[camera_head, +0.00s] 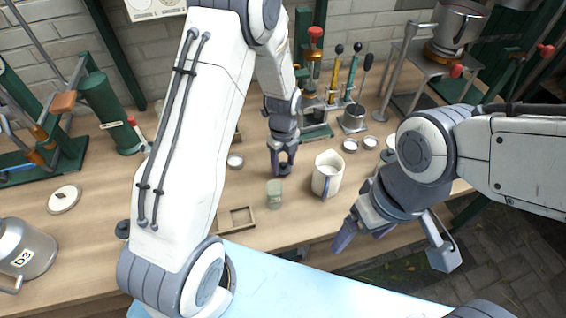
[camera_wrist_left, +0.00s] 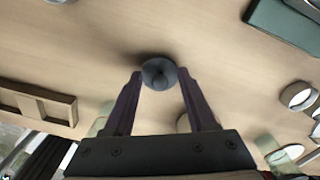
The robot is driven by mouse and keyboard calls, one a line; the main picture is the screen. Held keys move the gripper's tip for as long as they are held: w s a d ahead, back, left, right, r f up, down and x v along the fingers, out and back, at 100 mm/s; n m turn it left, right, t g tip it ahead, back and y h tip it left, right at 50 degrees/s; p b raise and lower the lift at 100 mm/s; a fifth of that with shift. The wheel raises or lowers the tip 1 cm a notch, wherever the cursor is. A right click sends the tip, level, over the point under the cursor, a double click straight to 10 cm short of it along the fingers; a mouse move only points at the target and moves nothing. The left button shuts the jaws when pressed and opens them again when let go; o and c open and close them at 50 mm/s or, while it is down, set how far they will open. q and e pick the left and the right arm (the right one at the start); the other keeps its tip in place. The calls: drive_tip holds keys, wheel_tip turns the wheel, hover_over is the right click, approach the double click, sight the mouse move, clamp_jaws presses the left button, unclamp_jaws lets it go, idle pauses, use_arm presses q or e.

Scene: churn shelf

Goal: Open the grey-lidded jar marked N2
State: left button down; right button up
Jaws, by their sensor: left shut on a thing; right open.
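A small pale green jar (camera_head: 274,193) stands on the wooden bench in the head view. Its top looks pale, with no dark lid on it, and no N2 mark is readable. My left gripper (camera_head: 283,168) is just behind and right of the jar, pointing down. It is shut on a dark grey round lid with a knob, seen between the fingertips in the left wrist view (camera_wrist_left: 158,74). The lid is close to the bench; I cannot tell if it touches. My right gripper (camera_head: 394,248) is open and empty beyond the bench's front edge.
A white mug (camera_head: 327,174) stands right of the jar. A shallow wooden tray (camera_head: 235,220) lies front left, also in the left wrist view (camera_wrist_left: 38,104). A green cylinder (camera_head: 108,112), a D3 can (camera_head: 24,248) and a lever press (camera_head: 314,88) stand further off.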

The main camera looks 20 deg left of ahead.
sight(283, 163)
use_arm(q)
drive_tip(key=shift+f, duration=0.3)
drive_tip(key=shift+f, duration=0.2)
drive_tip(key=shift+c, duration=1)
unclamp_jaws()
drive_tip(key=shift+r, duration=0.1)
wheel_tip(283, 163, up, 12)
drive_tip(key=b, duration=0.1)
drive_tip(key=s+d+r+n, duration=0.6)
drive_tip(key=s+d+n, duration=0.25)
drive_tip(key=s, duration=0.35)
drive_tip(key=s+d+r+n+h, duration=0.1)
drive_tip(key=s+d+n, duration=0.2)
drive_tip(key=s+n, duration=0.6)
drive_tip(key=s, duration=0.4)
drive_tip(key=shift+r, duration=0.2)
